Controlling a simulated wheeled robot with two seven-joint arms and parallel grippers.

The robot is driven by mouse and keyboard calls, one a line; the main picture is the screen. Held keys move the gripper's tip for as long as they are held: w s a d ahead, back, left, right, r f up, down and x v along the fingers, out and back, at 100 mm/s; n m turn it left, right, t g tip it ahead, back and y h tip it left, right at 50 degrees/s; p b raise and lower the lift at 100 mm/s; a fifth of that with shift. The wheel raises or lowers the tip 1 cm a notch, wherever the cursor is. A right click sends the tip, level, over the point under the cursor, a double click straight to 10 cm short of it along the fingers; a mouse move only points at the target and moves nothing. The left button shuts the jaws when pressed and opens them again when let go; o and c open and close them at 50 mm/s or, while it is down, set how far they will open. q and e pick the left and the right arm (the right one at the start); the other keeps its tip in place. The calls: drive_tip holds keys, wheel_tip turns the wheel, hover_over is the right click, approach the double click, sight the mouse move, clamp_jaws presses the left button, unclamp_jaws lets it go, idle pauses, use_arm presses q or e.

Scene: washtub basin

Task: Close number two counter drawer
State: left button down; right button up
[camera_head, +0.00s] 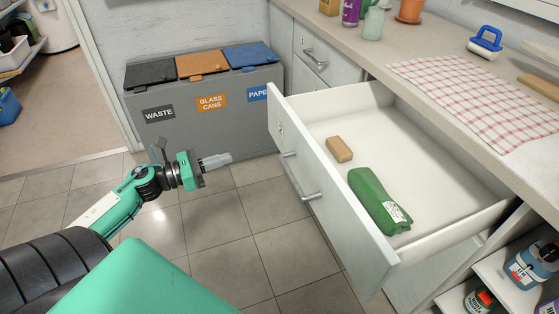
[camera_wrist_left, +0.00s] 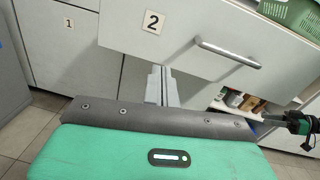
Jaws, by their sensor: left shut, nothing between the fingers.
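The pulled-out counter drawer (camera_head: 345,215) has a white front with a grey bar handle (camera_head: 300,178). In the left wrist view its front (camera_wrist_left: 235,32) carries a "2" plate (camera_wrist_left: 152,21), and the handle (camera_wrist_left: 230,52) is right of it. My left gripper (camera_head: 216,160) is shut and empty, left of the drawer front with a gap between. Its fingers (camera_wrist_left: 160,83) also show in the left wrist view. A dark and green part at that view's right edge looks like my right gripper (camera_wrist_left: 275,118); its jaws are unclear.
A grey waste bin unit (camera_head: 200,115) stands behind my left gripper. The counter (camera_head: 430,50) above the drawer holds a checked cloth (camera_head: 470,95) and several items. Open shelves (camera_head: 490,275) with bottles are at lower right. Tiled floor is clear before the drawer.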

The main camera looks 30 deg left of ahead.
use_arm(q)
drive_tip(key=d+r+m+h, duration=0.1)
drive_tip(key=d+m, duration=0.1)
approach(288, 144)
drive_tip(key=shift+g, duration=0.4)
drive_tip(key=x, duration=0.4)
drive_tip(key=shift+w+a+r, duration=0.1)
drive_tip(key=shift+w+r, duration=0.1)
drive_tip(key=shift+r, duration=0.05)
drive_tip(key=shift+x, duration=1)
drive_tip(key=shift+w+d+f, duration=0.1)
drive_tip(key=shift+w+d, duration=0.1)
drive_tip(key=shift+w, duration=0.05)
use_arm(e)
wheel_tip(288, 144, up, 2)
drive_tip(key=shift+r+t, duration=0.1)
drive_tip(key=shift+t, duration=0.2)
use_arm(q)
drive_tip(key=shift+w, duration=0.1)
